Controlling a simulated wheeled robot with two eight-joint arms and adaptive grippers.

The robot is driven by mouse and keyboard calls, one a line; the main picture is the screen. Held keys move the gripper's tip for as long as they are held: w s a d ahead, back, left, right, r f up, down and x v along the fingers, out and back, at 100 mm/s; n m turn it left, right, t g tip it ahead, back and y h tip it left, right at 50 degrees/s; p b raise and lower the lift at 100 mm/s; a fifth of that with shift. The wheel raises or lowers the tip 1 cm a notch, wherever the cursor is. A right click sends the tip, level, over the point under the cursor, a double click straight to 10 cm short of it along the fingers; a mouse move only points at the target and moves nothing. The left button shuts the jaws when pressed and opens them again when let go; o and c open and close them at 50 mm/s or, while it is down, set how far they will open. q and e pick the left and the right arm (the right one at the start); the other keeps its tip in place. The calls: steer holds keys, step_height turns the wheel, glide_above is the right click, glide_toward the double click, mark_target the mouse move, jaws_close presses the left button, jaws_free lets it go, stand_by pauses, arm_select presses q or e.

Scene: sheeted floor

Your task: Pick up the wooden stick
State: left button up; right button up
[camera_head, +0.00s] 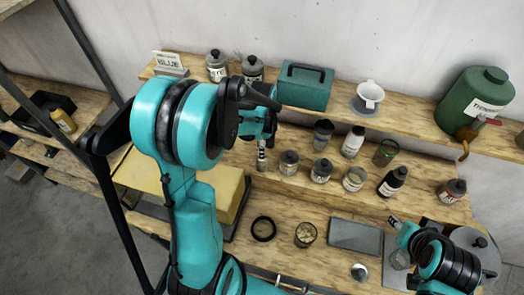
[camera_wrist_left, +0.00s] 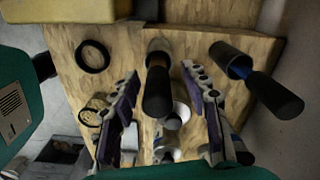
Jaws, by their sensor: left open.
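I cannot clearly pick out a wooden stick in either view. A small brown piece (camera_head: 466,135) beside the green container at right may be wood, but I cannot tell its shape. My left gripper (camera_head: 262,158) reaches over the stepped wooden shelves, its fingers partly hidden by my arm. In the left wrist view its two fingers (camera_wrist_left: 165,115) are spread apart. A dark, rounded-ended item (camera_wrist_left: 157,90) shows between them, not visibly touched. My right gripper (camera_head: 395,223) is at lower right by the grey tray; its opening is too small to judge.
Several jars and bottles (camera_head: 321,170) stand on the middle step. A teal box (camera_head: 305,88), a white cup (camera_head: 369,95) and a green container (camera_head: 476,105) stand on the upper shelf. A black ring (camera_head: 263,229) and a grey tray (camera_head: 355,237) lie lower. A yellow block (camera_head: 228,190) stands left.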

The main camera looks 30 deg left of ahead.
arm_select(q)
steer(key=shift+f, duration=0.3)
steer(key=shift+s+r, duration=0.1)
steer(key=shift+s, duration=0.05)
jaws_close()
step_height(320, 180, up, 10)
stand_by(0.6)
